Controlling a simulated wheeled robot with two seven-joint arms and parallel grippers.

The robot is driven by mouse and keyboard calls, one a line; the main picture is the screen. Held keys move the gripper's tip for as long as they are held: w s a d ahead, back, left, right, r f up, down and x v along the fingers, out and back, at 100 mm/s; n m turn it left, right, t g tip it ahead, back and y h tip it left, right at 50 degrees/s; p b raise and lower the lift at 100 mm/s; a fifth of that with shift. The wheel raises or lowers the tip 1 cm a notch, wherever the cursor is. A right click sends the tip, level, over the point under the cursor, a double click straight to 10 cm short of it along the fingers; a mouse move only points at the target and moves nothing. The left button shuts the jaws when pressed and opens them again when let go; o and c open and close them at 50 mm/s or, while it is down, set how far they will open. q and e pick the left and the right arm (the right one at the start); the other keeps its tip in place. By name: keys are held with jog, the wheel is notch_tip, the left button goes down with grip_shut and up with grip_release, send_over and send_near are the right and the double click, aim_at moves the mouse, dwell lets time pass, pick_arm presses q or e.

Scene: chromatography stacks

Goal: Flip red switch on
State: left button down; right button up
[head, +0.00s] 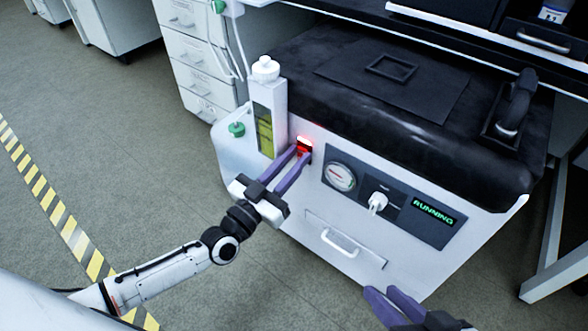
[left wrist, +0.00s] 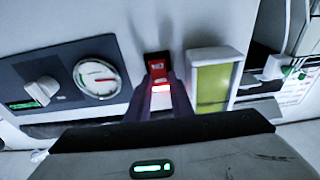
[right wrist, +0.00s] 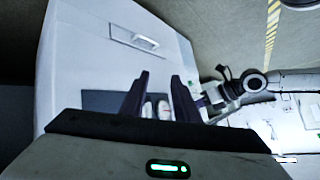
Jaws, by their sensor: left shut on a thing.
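The red switch (head: 304,144) is on the front of the white machine, left of a round gauge, and glows red. In the left wrist view the switch (left wrist: 158,74) has a lit white-red end and sits on a dark plate. My left gripper (head: 298,152) has its purple fingers at the switch, shut on it, one finger on each side. The fingertips partly hide the switch. The display (head: 434,212) on the machine reads RUNNING in green. My right gripper (head: 392,303) is at the lower edge of the head view, fingers apart and empty; its fingers also show in the right wrist view (right wrist: 160,85).
The white machine (head: 400,262) with a black top stands on the floor. Its front carries a gauge (head: 340,176), a white knob (head: 377,202) and a drawer handle (head: 339,243). A yellow-green level window (head: 264,132) is left of the switch. Drawers (head: 190,52) stand behind.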

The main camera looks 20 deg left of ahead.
pick_arm(q)
jog(key=shift+f+t+b, duration=0.3)
jog(key=shift+f, duration=0.1)
jog(key=shift+r, duration=0.2)
pick_arm(e)
jog(key=shift+a+r+y, duration=0.4)
jog(key=shift+a+r, duration=0.1)
jog(key=shift+r, duration=0.25)
pick_arm(q)
jog(key=c, duration=1.8)
grip_release()
jog(key=shift+c, duration=0.2)
